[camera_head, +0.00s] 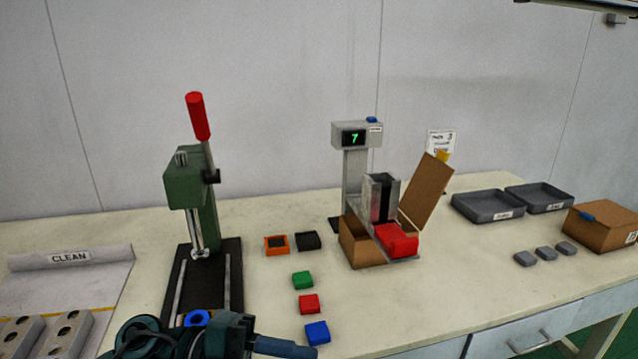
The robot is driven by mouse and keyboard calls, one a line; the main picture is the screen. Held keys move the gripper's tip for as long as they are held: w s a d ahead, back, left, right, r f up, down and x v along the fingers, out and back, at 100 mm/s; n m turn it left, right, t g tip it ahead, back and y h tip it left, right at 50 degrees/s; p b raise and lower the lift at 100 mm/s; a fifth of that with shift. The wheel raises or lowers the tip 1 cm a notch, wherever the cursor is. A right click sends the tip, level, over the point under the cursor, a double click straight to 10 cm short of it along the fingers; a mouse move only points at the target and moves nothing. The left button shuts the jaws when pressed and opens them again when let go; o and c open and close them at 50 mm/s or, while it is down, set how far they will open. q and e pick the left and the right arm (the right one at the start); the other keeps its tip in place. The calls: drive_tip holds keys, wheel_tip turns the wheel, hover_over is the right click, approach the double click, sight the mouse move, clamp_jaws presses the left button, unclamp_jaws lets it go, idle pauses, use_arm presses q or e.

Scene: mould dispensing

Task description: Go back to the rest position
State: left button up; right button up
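Part of my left arm shows at the bottom left, dark teal with a blue ring, in front of the green press (185,185). A blue-grey piece at its right end appears to belong to my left gripper (285,347); its fingers cannot be made out. It is near the blue block (317,332) at the table's front. My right gripper is not in view.
A dispenser (357,134) reading 7 stands behind an open cardboard box (362,249) with a red piece (397,240). Green (303,280) and red (309,304) blocks, orange (277,244) and black (307,240) moulds lie mid-table. Grey trays (487,205) and a closed box (602,225) stand right.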

use_arm(q)
drive_tip(key=w+a+f+n+t+y+p, duration=0.1)
drive_tip(key=w+a+f+n+t+y, duration=0.2)
drive_tip(key=n+t, duration=0.75)
drive_tip(key=w+a+f+n+t+y+p, duration=0.2)
drive_tip(key=w+a+n+t+y, duration=0.1)
drive_tip(key=n+t, duration=0.75)
drive_tip(key=s+a+f+n+g+y, duration=0.2)
drive_tip(key=s+f+n+g+y, duration=0.2)
drive_tip(key=f, duration=0.4)
drive_tip(key=s+a+f+n+g+y, duration=0.3)
drive_tip(key=s+f, duration=0.3)
drive_tip(key=f, duration=0.3)
drive_tip(key=shift+s+f+n+g+y+p, duration=0.25)
drive_tip(key=shift+s+n+g+y+p, duration=0.15)
drive_tip(key=shift+n+g, duration=0.1)
